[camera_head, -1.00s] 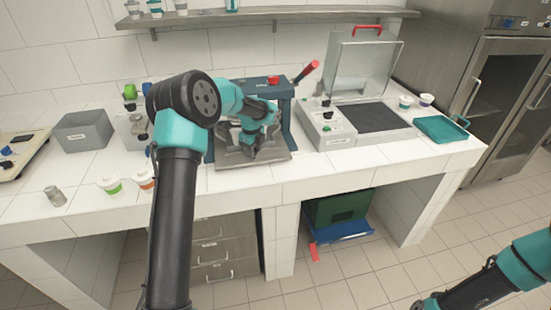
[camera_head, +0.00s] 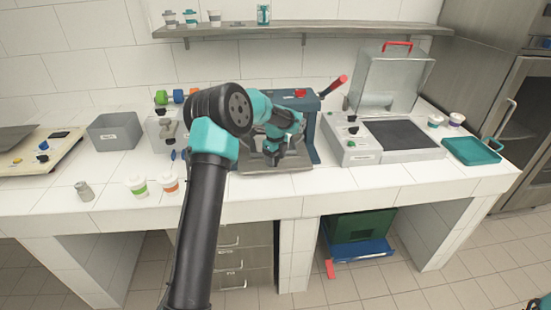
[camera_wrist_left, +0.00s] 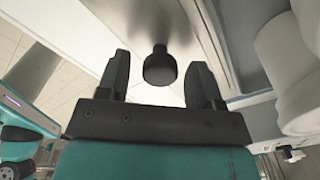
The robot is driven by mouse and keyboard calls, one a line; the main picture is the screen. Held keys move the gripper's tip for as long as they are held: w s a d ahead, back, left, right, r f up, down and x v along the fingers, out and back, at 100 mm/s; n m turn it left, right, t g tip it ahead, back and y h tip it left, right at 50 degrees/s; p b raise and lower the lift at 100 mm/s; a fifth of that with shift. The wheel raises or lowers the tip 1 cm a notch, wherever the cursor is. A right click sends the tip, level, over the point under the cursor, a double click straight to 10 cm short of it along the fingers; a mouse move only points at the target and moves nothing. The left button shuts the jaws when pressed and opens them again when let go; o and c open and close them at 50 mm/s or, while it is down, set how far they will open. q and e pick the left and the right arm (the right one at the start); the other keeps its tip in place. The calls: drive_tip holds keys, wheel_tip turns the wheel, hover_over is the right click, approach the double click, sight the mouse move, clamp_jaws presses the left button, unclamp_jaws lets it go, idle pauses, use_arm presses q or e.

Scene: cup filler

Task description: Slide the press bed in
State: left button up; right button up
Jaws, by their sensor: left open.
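The press (camera_head: 312,130) stands on the counter, a dark blue frame with a red-handled lever (camera_head: 334,86). Its grey metal press bed (camera_head: 290,167) shows low at its front, partly hidden by my left arm. My left gripper (camera_head: 275,158) is at the front of the bed. In the left wrist view, the open fingers of my left gripper (camera_wrist_left: 159,64) stand either side of a black round knob (camera_wrist_left: 160,68) on a metal surface, with gaps on both sides. My right gripper is not in view.
The counter's front strip is mostly clear.

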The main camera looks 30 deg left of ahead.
use_arm(q)
wheel_tip(320, 180, up, 17)
drive_tip(key=shift+r, duration=0.2)
idle(0.6)
